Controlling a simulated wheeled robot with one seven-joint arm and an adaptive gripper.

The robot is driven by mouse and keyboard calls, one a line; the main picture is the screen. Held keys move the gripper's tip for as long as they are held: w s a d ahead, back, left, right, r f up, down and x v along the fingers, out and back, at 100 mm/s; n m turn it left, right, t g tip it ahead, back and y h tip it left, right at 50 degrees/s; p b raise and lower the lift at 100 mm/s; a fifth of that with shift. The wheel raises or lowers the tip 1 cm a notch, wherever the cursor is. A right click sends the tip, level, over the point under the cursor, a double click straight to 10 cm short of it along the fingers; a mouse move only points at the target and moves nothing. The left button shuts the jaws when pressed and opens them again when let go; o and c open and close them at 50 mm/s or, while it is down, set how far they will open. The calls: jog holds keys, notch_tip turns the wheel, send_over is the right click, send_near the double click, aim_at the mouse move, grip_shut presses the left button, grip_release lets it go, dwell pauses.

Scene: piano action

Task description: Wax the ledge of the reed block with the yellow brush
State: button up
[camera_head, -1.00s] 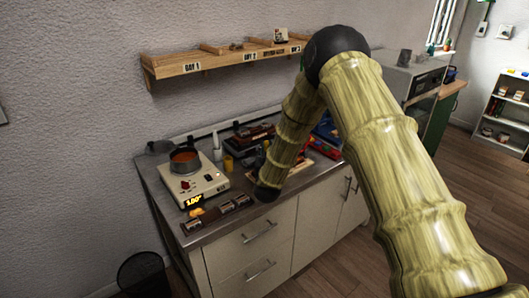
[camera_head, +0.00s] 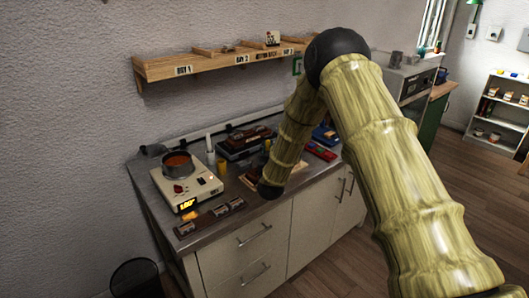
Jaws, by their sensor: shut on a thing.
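A pot of orange-brown liquid (camera_head: 178,162) stands on a cream hot plate (camera_head: 180,190) with a lit display, at the left of the counter. Another dark brown piece (camera_head: 250,137) lies further back on a dark stand. A small upright yellow thing (camera_head: 221,166) stands right of the hot plate; I cannot tell if it is the brush. My arm reaches down over the counter, but my gripper does not show.
The counter (camera_head: 226,232) is crowded toward the back, with a white upright cylinder (camera_head: 210,149) and red and blue items (camera_head: 320,150) at right. A wooden shelf (camera_head: 215,62) with labelled bays hangs above. A black bin (camera_head: 136,279) stands on the floor at lower left.

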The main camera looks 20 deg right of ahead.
jog(key=shift+d, duration=0.15)
jog(key=shift+s+a+f, duration=0.1)
jog(key=shift+s+a, duration=0.15)
jog(key=shift+a, duration=0.4)
jog(key=shift+s+a, duration=0.2)
jog(key=shift+a, duration=0.4)
jog(key=shift+a, duration=0.1)
jog(key=shift+s+a+f+b, duration=0.1)
jog(key=shift+s+a+b, duration=0.1)
jog(key=shift+a, duration=0.4)
jog(key=shift+s+a+b, duration=0.2)
jog(key=shift+a, duration=0.4)
jog(key=shift+d, duration=0.2)
jog(key=shift+w+d+f+b, duration=0.1)
jog(key=shift+w+d+b, duration=0.1)
jog(key=shift+d, duration=0.35)
jog(key=shift+w+d+f+b, duration=0.1)
jog(key=shift+w+d+b, duration=0.1)
jog(key=shift+d, duration=0.3)
